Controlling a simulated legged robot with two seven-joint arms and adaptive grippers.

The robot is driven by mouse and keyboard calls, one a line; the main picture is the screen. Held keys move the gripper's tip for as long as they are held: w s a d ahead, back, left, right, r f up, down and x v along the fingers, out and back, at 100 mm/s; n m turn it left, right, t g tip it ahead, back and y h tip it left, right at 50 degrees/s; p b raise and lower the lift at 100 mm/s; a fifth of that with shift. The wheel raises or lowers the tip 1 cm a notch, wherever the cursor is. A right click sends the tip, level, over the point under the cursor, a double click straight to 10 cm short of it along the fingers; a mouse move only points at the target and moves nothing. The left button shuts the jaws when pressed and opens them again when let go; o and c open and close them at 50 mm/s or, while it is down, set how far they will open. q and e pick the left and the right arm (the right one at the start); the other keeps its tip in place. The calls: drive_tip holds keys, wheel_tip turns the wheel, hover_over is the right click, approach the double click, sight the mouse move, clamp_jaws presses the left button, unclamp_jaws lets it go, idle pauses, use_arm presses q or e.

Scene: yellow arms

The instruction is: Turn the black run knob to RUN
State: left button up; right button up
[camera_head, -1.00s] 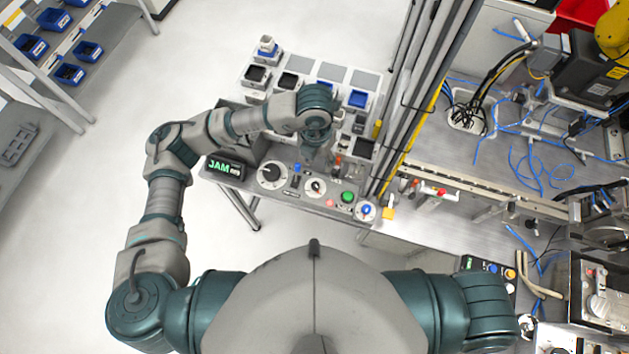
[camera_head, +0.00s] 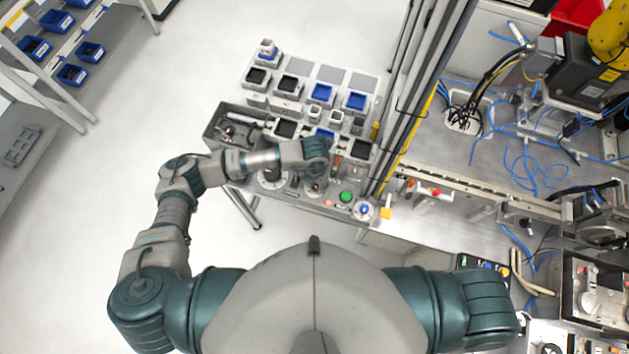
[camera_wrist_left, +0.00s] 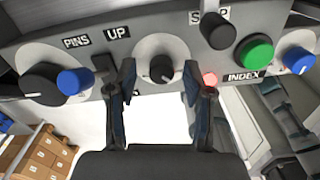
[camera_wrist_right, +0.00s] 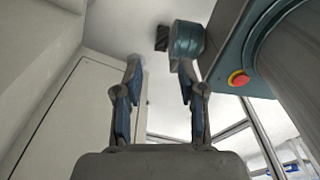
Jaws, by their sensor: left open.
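A black knob (camera_wrist_left: 161,68) on a round white dial sits on the grey control panel (camera_wrist_left: 150,22) in the left wrist view. Its lettering is hidden, so I cannot read its setting. My left gripper (camera_wrist_left: 159,70) is open, with one finger on either side of this knob; I cannot tell whether the fingers touch it. In the head view my left wrist is over the panel and mostly covers the knob and the gripper. My right gripper (camera_wrist_right: 158,64) is open and empty in the right wrist view, away from the panel.
Beside the knob are a larger black knob (camera_wrist_left: 42,82), blue knobs (camera_wrist_left: 75,81) (camera_wrist_left: 298,60), a black STOP button (camera_wrist_left: 217,31) and a green button (camera_wrist_left: 255,51). Trays of parts (camera_head: 289,82) stand behind the panel. A metal frame post (camera_head: 419,100) rises at its right.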

use_arm(q)
drive_tip(key=shift+d+f, duration=0.1)
drive_tip(key=shift+f, duration=0.1)
drive_tip(key=shift+d, duration=0.15)
clamp_jaws()
use_arm(e)
drive_tip(key=shift+d, duration=0.6)
use_arm(q)
drive_tip(key=shift+f, duration=0.1)
use_arm(e)
drive_tip(key=shift+f, duration=0.15)
